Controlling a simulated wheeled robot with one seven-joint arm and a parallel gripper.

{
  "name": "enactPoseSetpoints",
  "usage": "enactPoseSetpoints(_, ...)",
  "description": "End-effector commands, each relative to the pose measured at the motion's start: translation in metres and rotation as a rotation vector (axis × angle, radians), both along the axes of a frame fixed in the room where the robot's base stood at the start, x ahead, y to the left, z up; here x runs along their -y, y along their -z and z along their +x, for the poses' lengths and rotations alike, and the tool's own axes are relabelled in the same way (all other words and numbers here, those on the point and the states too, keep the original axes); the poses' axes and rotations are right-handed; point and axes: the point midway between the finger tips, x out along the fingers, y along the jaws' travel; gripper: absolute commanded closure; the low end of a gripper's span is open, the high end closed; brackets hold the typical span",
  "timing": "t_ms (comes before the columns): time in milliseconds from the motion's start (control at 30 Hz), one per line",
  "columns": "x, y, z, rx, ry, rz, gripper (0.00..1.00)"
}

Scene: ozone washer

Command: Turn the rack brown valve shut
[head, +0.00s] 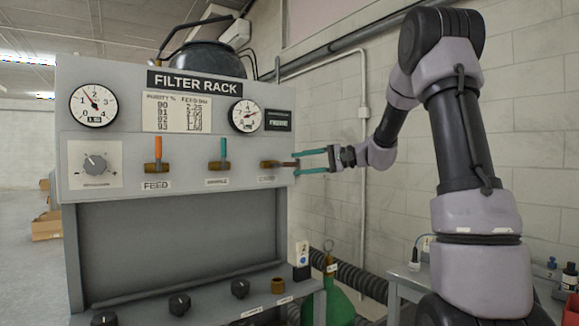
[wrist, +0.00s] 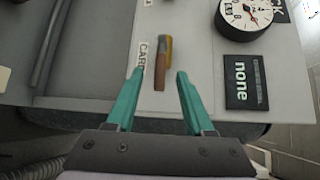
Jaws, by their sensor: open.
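The brown valve (head: 268,163) is at the right end of the row on the front of the filter rack (head: 180,208). Its brown handle points sideways to the right, toward my gripper. My gripper (head: 298,162) is open, its two teal fingers level with the handle at the panel's right edge. In the wrist view the brown handle (wrist: 160,78) extends from the brass valve body (wrist: 167,48). Its end appears between the fingertips (wrist: 161,73), with gaps on both sides. I cannot tell how deep the fingers reach.
The orange-handled feed valve (head: 158,150) and a teal-handled valve (head: 223,152) stand upright to the left. A round gauge (head: 246,116) and a small dark display (head: 278,120) are above. A wall pipe (head: 363,150) runs behind my arm. A green bottle (head: 340,305) stands below.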

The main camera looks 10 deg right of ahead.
Motion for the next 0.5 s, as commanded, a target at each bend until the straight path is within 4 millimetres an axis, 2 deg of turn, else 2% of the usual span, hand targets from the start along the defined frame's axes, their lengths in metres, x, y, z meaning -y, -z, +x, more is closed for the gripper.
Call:
enactPoseSetpoints(100,-0.019,0.003,0.006,0.0,-0.004,0.001,0.47)
enactPoseSetpoints(200,-0.029,0.004,0.01,0.0,-0.002,0.0,0.47)
enactPoseSetpoints(500,-0.036,0.005,0.013,0.0,0.0,0.0,0.47)
